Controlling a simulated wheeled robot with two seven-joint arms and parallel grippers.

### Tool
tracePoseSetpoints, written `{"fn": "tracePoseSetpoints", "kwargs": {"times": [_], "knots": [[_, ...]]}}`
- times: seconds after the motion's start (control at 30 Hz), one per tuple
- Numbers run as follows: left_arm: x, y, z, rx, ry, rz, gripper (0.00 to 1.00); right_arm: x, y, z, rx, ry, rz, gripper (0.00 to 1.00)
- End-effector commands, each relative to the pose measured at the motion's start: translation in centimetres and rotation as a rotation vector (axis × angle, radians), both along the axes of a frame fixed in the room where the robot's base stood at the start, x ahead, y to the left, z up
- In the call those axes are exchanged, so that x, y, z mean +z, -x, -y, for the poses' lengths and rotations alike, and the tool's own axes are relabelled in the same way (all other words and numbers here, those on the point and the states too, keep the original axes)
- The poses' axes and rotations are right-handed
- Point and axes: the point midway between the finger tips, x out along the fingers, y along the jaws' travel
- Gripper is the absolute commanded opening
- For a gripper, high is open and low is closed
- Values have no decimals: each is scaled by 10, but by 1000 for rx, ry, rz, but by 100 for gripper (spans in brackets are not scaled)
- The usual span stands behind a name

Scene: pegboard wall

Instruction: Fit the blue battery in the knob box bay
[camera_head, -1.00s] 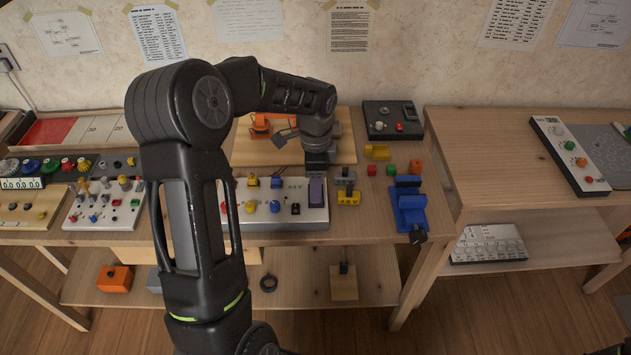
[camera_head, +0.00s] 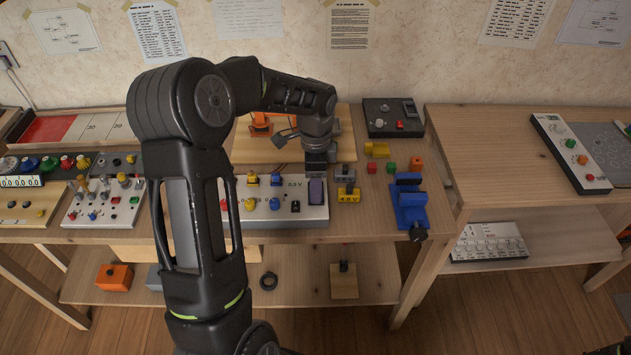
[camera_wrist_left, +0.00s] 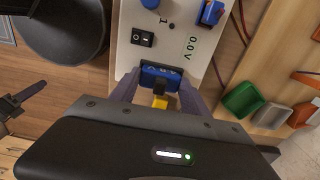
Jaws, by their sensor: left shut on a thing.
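The blue battery (camera_wrist_left: 160,74) shows between the fingers of my left gripper (camera_wrist_left: 160,90) in the left wrist view, at the end of the white knob box (camera_wrist_left: 125,62). In the head view my left gripper (camera_head: 317,196) points down over the right end of the knob box (camera_head: 265,211), and its finger hides the battery there. The gripper is shut on the battery. The bay is covered by battery and fingers, so how deep the battery sits cannot be told. The box display (camera_head: 294,184) reads 0.0 V.
Grey (camera_head: 345,174) and yellow (camera_head: 348,195) blocks stand close to the right of the gripper. A blue vise-like fixture (camera_head: 409,211) is farther right, near small cubes. A wooden board (camera_head: 250,150) lies behind. The right-hand table top has bare room.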

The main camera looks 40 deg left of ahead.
Motion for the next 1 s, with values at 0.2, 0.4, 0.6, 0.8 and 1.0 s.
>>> {"fn": "tracePoseSetpoints", "kwargs": {"times": [0.2, 0.4, 0.6, 0.8, 1.0], "knots": [[0, 0, 0, 0, 0, 0, 10, 0, 0, 0, 0, 0, 0, 39], [0, 0, 0, 0, 0, 0, 61, 0, 0, 0, 0, 0, 0, 39], [0, 0, 0, 0, 0, 0, 78, 0, 0, 0, 0, 0, 0, 39], [0, 0, 0, 0, 0, 0, 79, 0, 0, 0, 0, 0, 0, 39], [0, 0, 0, 0, 0, 0, 96, 0, 0, 0, 0, 0, 0, 39]]}}
